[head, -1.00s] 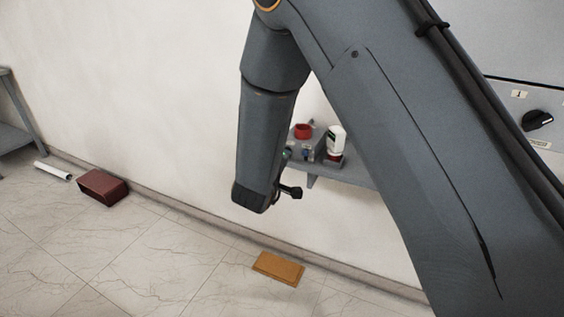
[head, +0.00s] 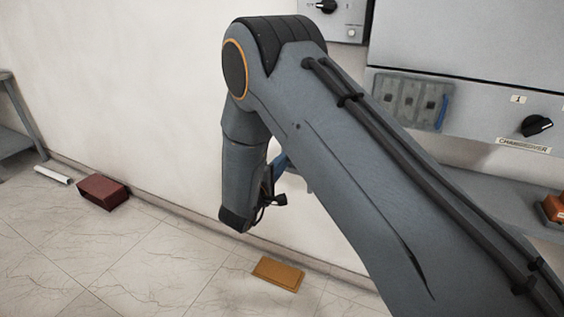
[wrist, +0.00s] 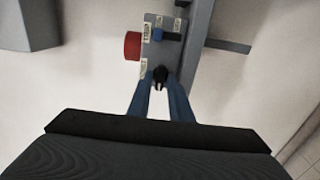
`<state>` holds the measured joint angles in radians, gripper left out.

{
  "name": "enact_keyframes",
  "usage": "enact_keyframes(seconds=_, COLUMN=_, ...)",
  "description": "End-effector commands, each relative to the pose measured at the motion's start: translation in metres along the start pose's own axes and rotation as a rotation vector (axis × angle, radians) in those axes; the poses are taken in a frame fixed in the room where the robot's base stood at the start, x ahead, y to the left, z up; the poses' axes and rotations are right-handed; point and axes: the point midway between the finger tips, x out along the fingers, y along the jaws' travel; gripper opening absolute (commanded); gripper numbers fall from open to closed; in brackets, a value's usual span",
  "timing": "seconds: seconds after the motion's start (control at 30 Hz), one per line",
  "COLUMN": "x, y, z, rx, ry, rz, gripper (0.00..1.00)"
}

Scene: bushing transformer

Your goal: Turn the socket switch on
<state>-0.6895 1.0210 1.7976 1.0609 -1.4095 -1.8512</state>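In the wrist view, a grey panel (wrist: 152,52) carries a red round part (wrist: 132,46), a blue part (wrist: 168,36) and several small white labels. I cannot tell which part is the socket switch. My gripper (wrist: 160,80) points at the panel's near edge. Its two blue fingers slant together towards a small black piece at their tips. I cannot tell whether this piece is a knob on the panel or part of the fingertips, nor whether the fingers press on it. In the head view, one blue finger (head: 280,161) shows behind my arm, which hides the panel.
A cabinet with a black changeover knob (head: 537,125), a grey socket block (head: 410,99) and an upper black knob (head: 327,6) stands at the right. A grey shelf (head: 490,195) runs below it. A brown box (head: 103,192) and an orange plate (head: 278,273) lie on the floor.

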Motion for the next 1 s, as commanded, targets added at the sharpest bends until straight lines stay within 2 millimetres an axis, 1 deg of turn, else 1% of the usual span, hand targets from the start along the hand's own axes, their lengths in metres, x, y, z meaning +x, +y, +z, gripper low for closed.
enact_keyframes(seconds=0.1, x=0.0041, y=-0.0003, z=0.0004, rx=0.0, ry=0.0, rz=-0.001, gripper=0.19)
enact_keyframes(seconds=0.3, x=0.0043, y=-0.0005, z=0.0002, rx=-0.001, ry=0.0, rz=-0.001, gripper=0.19)
enact_keyframes(seconds=0.33, x=0.0043, y=-0.0005, z=0.0001, rx=0.0, ry=0.0, rz=-0.001, gripper=0.17)
enact_keyframes(seconds=0.43, x=0.0042, y=-0.0005, z=0.0002, rx=0.0, ry=0.0, rz=-0.001, gripper=0.0)
enact_keyframes(seconds=0.77, x=0.004, y=-0.0005, z=0.0001, rx=0.02, ry=0.0, rz=-0.001, gripper=0.0)
enact_keyframes(seconds=1.0, x=0.004, y=-0.0006, z=0.0001, rx=0.131, ry=0.0, rz=-0.001, gripper=0.0)
